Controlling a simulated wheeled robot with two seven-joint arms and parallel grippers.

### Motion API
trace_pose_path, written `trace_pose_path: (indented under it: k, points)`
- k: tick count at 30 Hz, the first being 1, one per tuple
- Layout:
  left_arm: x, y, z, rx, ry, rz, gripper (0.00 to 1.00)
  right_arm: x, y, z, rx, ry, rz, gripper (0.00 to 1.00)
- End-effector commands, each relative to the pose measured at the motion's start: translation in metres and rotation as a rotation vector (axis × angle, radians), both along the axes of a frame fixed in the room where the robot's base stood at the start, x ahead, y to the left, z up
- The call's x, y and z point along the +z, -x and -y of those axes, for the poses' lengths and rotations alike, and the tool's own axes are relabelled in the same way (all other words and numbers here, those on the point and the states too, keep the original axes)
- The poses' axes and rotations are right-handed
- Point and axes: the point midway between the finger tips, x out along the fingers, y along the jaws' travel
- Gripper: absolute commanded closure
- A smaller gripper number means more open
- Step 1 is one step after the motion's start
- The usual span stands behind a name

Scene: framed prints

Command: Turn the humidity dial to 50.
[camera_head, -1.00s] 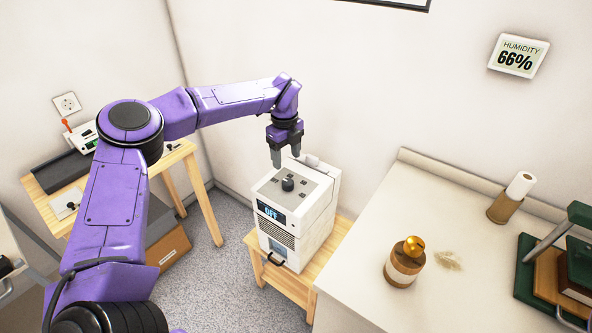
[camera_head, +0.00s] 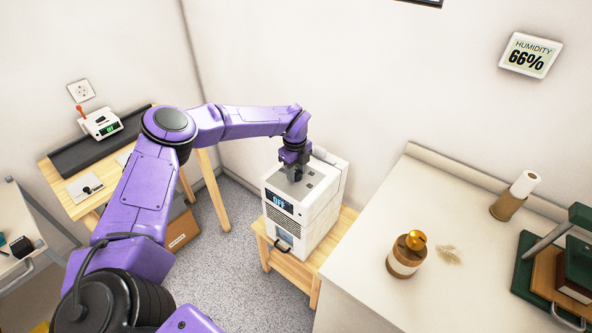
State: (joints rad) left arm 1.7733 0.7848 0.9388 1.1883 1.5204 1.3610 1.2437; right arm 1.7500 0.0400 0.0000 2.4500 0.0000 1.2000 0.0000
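The dehumidifier (camera_head: 310,215) is a white box on a small wooden stand. Its front display (camera_head: 279,201) reads OFF. The dial on its grey top panel is hidden behind my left gripper (camera_head: 294,176), which points down over the panel at the dial's place. The gripper's fingers look close together around the dial's place, but I cannot tell whether they grip it. A wall display (camera_head: 530,55) reads HUMIDITY 66%. My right gripper is not in view.
A wooden table (camera_head: 90,205) with a small device (camera_head: 101,123) stands at the left. Grey floor lies between.

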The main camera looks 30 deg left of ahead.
Motion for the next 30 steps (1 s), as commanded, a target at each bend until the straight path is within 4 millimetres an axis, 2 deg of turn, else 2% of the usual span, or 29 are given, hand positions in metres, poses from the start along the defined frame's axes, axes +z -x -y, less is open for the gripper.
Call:
trace_pose_path:
  k: [1, 2, 3, 11, 17, 30]
  points:
    - [0.000, 0.000, 0.000, 0.000, 0.000, 0.000, 0.77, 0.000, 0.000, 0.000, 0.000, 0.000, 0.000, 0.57]
    - [0.000, 0.000, 0.000, 0.000, 0.000, 0.000, 0.87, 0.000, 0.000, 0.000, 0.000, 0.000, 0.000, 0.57]
    - [0.000, 0.000, 0.000, 0.000, 0.000, 0.000, 0.91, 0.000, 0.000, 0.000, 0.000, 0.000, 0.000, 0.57]
    - [-0.001, 0.000, 0.000, -0.020, -0.001, 0.000, 0.91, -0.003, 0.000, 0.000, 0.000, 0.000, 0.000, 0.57]
    - [-0.002, 0.000, 0.000, -0.104, -0.001, 0.001, 0.91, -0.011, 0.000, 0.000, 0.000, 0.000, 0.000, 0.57]
    - [-0.002, 0.000, -0.001, -0.487, -0.001, 0.001, 0.91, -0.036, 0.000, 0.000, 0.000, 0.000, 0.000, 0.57]
